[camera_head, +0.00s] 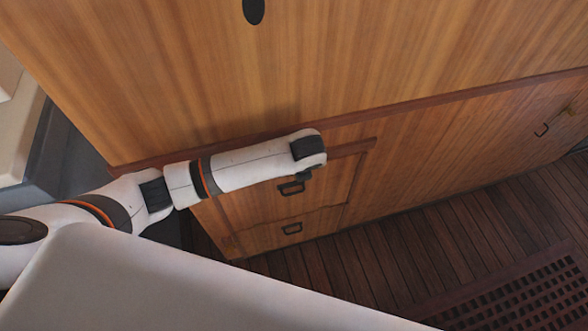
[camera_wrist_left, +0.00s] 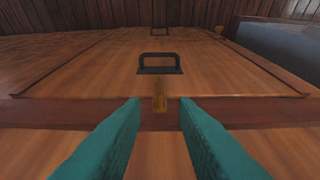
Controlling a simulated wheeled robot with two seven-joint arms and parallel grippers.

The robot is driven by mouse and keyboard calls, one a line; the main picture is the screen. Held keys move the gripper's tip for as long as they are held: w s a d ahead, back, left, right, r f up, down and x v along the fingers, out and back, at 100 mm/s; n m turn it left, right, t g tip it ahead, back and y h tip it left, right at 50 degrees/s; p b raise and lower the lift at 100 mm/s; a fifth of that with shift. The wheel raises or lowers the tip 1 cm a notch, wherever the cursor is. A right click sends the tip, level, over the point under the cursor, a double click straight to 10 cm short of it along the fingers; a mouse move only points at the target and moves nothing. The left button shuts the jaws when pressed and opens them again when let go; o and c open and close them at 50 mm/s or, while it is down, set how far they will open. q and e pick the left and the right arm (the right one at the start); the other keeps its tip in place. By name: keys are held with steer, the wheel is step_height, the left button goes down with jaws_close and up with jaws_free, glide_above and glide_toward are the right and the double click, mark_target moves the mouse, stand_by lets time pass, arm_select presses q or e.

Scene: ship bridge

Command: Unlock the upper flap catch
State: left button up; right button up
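The upper flap (camera_head: 325,180) is a wooden panel in the cabinet front with a black handle (camera_head: 291,188), which also shows in the left wrist view (camera_wrist_left: 159,68). A small brass-coloured catch (camera_wrist_left: 160,95) stands on the reddish rail at the flap's edge, in line with the handle. My left gripper (camera_wrist_left: 160,103) is open, its two teal fingers apart, with the catch showing in the gap just beyond the fingertips. Contact cannot be made out. In the head view, my left arm's end hides the catch and the fingers. My right gripper is in neither view.
A lower flap with its own black handle (camera_head: 291,228) is below the upper one. A large wooden panel (camera_head: 190,70) rises above the rail. Dark plank flooring (camera_head: 400,250) with a grating (camera_head: 530,300) lies to the right. A pale structure (camera_head: 20,130) stands at the left edge.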

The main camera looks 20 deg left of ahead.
arm_select(q)
steer(key=x, duration=0.5)
steer(key=shift+w+f, duration=0.15)
steer(key=shift+f, duration=0.1)
steer(key=shift+a, duration=0.1)
jaws_close()
